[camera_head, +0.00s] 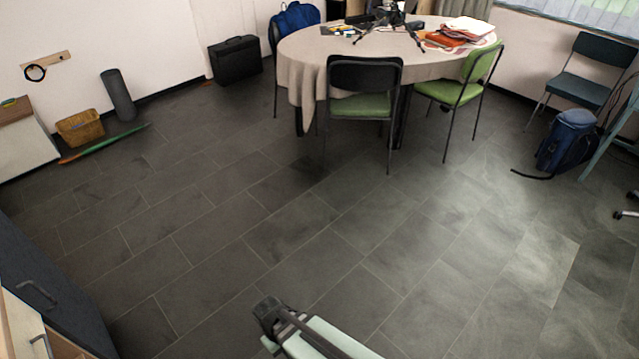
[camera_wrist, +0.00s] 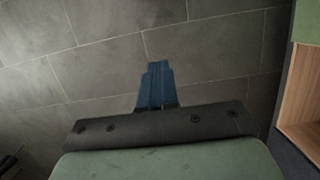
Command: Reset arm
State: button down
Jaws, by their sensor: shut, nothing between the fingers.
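My gripper shows in the wrist view as blue fingers (camera_wrist: 155,85) closed together in front of a dark bracket. It is shut with nothing between the fingers and points over the bare grey tiled floor. In the head view, part of my arm shows at the bottom middle, pale green and black, over open floor. The gripper fingers are not clear in that view. Nothing touches the gripper.
A round table (camera_head: 300,52) with a beige cloth stands at the back, with a tripod (camera_head: 392,22) on it. Green chairs (camera_head: 365,105) stand around it. A drawer cabinet (camera_head: 45,290) is near left. The middle floor is clear.

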jog(key=s+d+f+m+g, duration=0.1)
jog(key=s+d+f+m, duration=0.1)
jog(key=d, duration=0.7)
jog(key=s+d+f+m+g+y, duration=0.1)
jog(key=s+d+f+m+g, duration=0.1)
jog(key=d, duration=0.7)
jog(key=s+d+f+m+g+y, duration=0.1)
jog(key=s+d+f+m, duration=0.2)
jog(key=d, duration=0.6)
jog(key=shift+s+f+m+g, duration=0.4)
jog(key=shift+s+m, duration=0.3)
jog(key=shift+m, duration=0.2)
